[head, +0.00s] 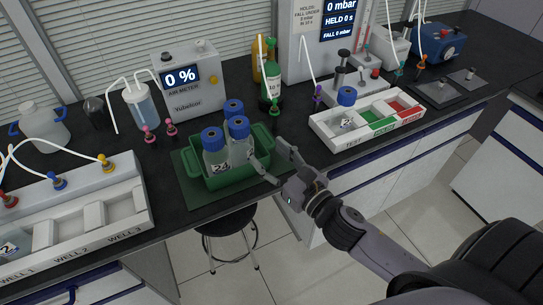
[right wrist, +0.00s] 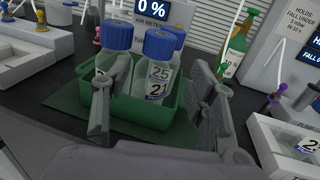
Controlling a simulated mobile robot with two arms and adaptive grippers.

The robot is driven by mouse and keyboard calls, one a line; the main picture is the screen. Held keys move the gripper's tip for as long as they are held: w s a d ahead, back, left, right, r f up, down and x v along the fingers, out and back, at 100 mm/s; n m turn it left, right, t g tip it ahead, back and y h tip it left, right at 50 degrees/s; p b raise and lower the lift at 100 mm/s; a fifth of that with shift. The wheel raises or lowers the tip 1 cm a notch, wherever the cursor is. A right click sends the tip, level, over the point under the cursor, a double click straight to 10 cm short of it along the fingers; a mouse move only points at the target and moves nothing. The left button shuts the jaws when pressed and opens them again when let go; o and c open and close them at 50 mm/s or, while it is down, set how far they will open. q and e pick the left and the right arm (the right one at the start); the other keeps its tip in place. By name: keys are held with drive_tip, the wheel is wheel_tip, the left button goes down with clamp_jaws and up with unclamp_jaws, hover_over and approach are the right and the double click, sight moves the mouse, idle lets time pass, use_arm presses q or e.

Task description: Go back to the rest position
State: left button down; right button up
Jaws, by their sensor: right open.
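My right gripper (head: 270,162) is open and empty at the right edge of the green crate (head: 228,176). In the right wrist view its two fingers (right wrist: 160,105) stand wide apart in front of the crate (right wrist: 145,112). The crate holds several clear bottles with blue caps, among them a front-left bottle (head: 215,158) and a right bottle (head: 240,143). In the right wrist view the left finger overlaps the left bottle (right wrist: 116,40); I cannot tell if they touch. My left gripper is in neither view.
A white sorting tray (head: 335,144) with one blue-capped bottle (head: 346,97) stands to the right. The white well rack (head: 135,205) is at the left. The air meter (head: 190,95) and a green bottle (head: 271,75) stand behind. A stool (head: 226,222) is below the bench edge.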

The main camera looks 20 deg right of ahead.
drive_tip(key=s+d+f+m+g+h, duration=0.3)
drive_tip(key=f+m, duration=0.2)
drive_tip(key=m, duration=0.6)
drive_tip(key=s+d+f+m+g+h, duration=0.25)
drive_tip(key=f+m, duration=0.25)
drive_tip(key=m, duration=0.5)
drive_tip(key=s+a+f+m+g+y, duration=0.1)
drive_tip(key=s+a+f+m+g, duration=0.2)
drive_tip(key=s+m, duration=0.5)
drive_tip(key=s+a+f+m+g+y, duration=0.1)
drive_tip(key=s+a+f+m+g, duration=0.1)
drive_tip(key=s+f+m+g, duration=0.45)
drive_tip(key=s+f+m, duration=0.15)
drive_tip(key=f, duration=2.15)
drive_tip(key=s+d+f+g, duration=0.1)
drive_tip(key=s+d+f, duration=0.2)
drive_tip(key=s+f, duration=1.3)
drive_tip(key=shift+s+f+n+g, duration=0.15)
drive_tip(key=shift+s+n+g, duration=0.15)
drive_tip(key=shift+s+n, duration=0.1)
